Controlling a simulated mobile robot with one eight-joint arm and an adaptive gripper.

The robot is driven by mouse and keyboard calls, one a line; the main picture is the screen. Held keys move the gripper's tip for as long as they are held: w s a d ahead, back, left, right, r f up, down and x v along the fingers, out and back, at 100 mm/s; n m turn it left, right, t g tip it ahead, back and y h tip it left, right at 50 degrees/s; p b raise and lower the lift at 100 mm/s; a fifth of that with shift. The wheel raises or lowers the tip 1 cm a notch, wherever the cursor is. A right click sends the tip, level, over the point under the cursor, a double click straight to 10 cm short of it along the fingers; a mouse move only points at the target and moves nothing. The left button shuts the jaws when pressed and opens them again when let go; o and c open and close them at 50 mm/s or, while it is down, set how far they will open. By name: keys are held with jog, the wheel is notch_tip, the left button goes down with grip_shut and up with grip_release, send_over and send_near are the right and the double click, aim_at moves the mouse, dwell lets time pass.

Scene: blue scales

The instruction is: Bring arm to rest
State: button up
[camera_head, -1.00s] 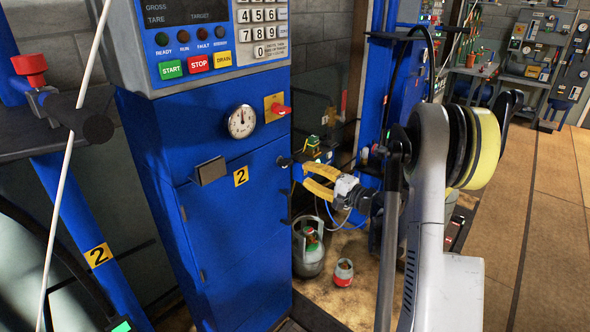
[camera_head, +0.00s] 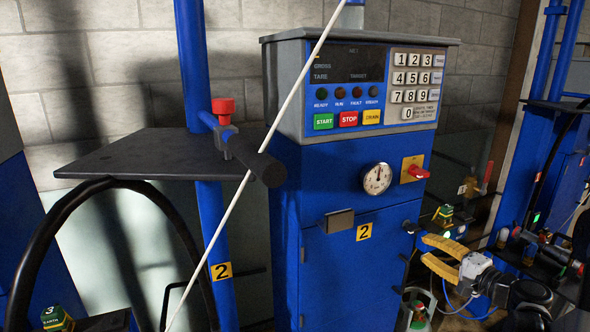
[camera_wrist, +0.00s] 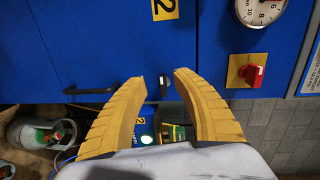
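My gripper (camera_head: 442,255) has yellow ribbed fingers and is at the lower right of the head view, beside the right edge of the blue scale cabinet (camera_head: 345,265). In the wrist view my gripper (camera_wrist: 158,78) has its two fingers apart, with a gap between the tips and nothing held. Beyond the fingers are the blue cabinet front and a dark handle (camera_wrist: 92,90). Part of my arm shows dark at the lower right of the head view.
The cabinet carries a control panel (camera_head: 370,90), a round gauge (camera_head: 377,178) and a red switch (camera_head: 417,172). A dark shelf (camera_head: 140,155) with a red-topped knob (camera_head: 224,107) stands at left. A gas cylinder (camera_wrist: 42,135) is at lower left in the wrist view.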

jog(key=s+a+r+n+g+h, duration=0.1)
jog(key=s+a+n+g, duration=0.3)
jog(key=a, duration=0.5)
jog(key=s+a+r+n+g+h, duration=0.1)
jog(key=s+a+r+n+g, duration=0.1)
jog(key=s+a, duration=0.55)
jog(key=s+a+f+n+g+h, duration=0.1)
jog(key=s+a+n+h, duration=0.1)
jog(key=s, duration=0.6)
jog(key=s+a+f+n+g+h, duration=0.1)
jog(key=s+n, duration=0.3)
jog(key=s, duration=0.4)
jog(key=shift+s+a+n+h, duration=0.2)
jog(key=shift+a+n+h, duration=0.1)
jog(key=shift+a+h, duration=0.35)
